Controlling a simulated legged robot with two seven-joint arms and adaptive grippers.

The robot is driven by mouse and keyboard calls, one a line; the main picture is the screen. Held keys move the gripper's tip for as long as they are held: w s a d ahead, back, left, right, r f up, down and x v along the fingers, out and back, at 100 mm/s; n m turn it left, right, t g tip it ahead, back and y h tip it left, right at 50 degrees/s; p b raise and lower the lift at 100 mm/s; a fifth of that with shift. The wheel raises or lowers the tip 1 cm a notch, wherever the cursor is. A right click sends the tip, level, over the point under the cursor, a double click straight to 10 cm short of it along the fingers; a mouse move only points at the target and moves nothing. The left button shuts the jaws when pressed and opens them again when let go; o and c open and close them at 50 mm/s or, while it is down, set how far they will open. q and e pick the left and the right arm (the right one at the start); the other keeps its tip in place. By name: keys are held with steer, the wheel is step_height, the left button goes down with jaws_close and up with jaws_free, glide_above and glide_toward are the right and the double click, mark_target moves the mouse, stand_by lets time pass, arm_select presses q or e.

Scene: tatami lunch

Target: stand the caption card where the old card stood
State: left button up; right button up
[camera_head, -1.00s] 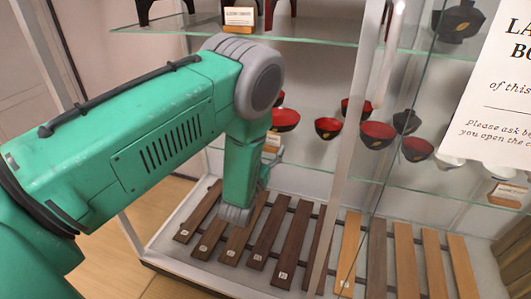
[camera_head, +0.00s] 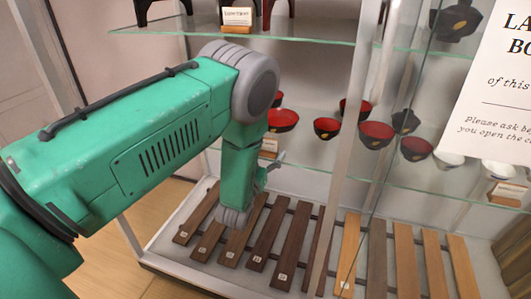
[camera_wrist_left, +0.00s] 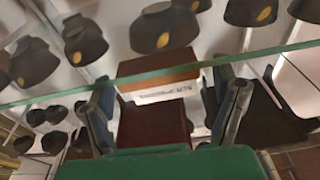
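The caption card, a small white card on a wooden block, shows beside my left forearm at the middle glass shelf (camera_head: 268,155). In the left wrist view its wooden block (camera_wrist_left: 158,78) and printed strip appear upside down between the two fingers. In the head view my green arm hides most of this gripper (camera_head: 268,172). I cannot tell whether the block touches the shelf. My right gripper is out of view.
Red-and-black bowls (camera_head: 326,128) stand on the middle shelf (camera_head: 310,160). Another card (camera_head: 236,17) stands on the upper shelf, and one more (camera_head: 507,195) at the right. A cabinet post (camera_head: 345,150) and glass stand right of my arm. Wooden slats (camera_head: 292,245) lie below.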

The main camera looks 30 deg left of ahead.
arm_select(q)
steer(key=shift+a, duration=0.3)
steer(key=shift+a+r+p, duration=0.2)
steer(key=shift+p, duration=0.1)
steer(key=shift+s+r+p, duration=0.2)
steer(key=shift+s+p, duration=0.05)
steer(key=shift+p, duration=0.05)
steer(key=s+d+f+m+g+h, duration=0.1)
steer(key=s+d+f+g, duration=0.2)
steer(key=s, duration=1)
steer(key=s+d+f+m+g+h+p, duration=0.1)
steer(key=s+d+f+g+h, duration=0.1)
steer(key=s+f+g, duration=0.5)
steer(key=s+d+f+m+g+h+p, duration=0.1)
steer(key=s+d+f+g, duration=0.3)
steer(key=s, duration=1.5)
step_height(320, 180, down, 2)
steer(key=g, duration=0.4)
steer(key=shift+d+g+h, duration=0.3)
steer(key=shift+d+h, duration=0.05)
steer(key=shift+h, duration=0.05)
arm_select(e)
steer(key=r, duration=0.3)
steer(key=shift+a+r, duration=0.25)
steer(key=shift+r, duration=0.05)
